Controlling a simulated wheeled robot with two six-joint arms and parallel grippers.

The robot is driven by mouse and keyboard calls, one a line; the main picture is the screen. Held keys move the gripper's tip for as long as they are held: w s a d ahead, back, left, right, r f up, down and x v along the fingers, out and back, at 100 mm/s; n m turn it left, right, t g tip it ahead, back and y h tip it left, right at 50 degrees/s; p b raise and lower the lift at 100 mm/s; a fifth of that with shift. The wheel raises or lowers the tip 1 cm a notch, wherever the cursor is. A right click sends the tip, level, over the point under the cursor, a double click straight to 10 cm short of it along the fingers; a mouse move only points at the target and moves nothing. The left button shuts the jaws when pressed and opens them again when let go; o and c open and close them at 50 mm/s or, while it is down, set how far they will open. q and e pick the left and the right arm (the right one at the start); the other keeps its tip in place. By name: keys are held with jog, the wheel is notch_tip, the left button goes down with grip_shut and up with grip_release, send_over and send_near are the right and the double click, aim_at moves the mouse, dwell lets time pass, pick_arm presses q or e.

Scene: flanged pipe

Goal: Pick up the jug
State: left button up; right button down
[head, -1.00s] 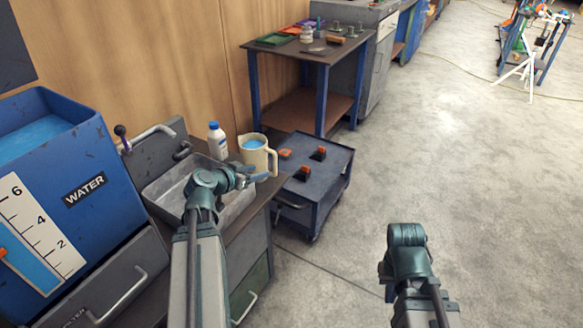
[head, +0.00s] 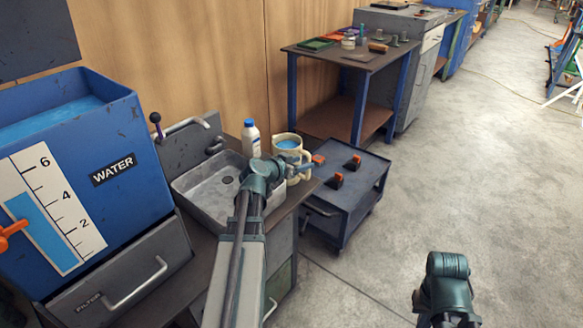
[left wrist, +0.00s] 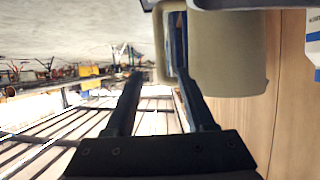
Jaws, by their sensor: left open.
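The cream jug (head: 289,144), with blue liquid inside, stands upright on the counter to the right of the sink in the head view. Its handle is on the right side. My left gripper (head: 310,162) is open in front of the jug at its handle side. In the left wrist view the jug's body (left wrist: 228,60) fills the top right, and its handle (left wrist: 163,45) shows between the fingertips of my left gripper (left wrist: 160,74). I cannot tell whether the fingers touch it. Part of my right arm shows at the bottom right of the head view; its gripper is not visible.
A white bottle with a blue cap (head: 251,138) stands close behind-left of the jug. The metal sink (head: 205,190) is to the left, beside the blue water tank (head: 130,140). A dark cart (head: 350,200) with orange-topped items is to the right.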

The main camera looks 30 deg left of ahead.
aim_at(308, 161)
pick_arm(q)
jog(key=b+x, duration=0.2)
jog(key=x, duration=0.3)
jog(key=shift+w+a+f, duration=0.1)
jog(key=shift+w+f, duration=0.05)
jog(key=shift+f, duration=0.05)
jog(key=shift+r, duration=0.1)
grip_shut()
dwell(1.3)
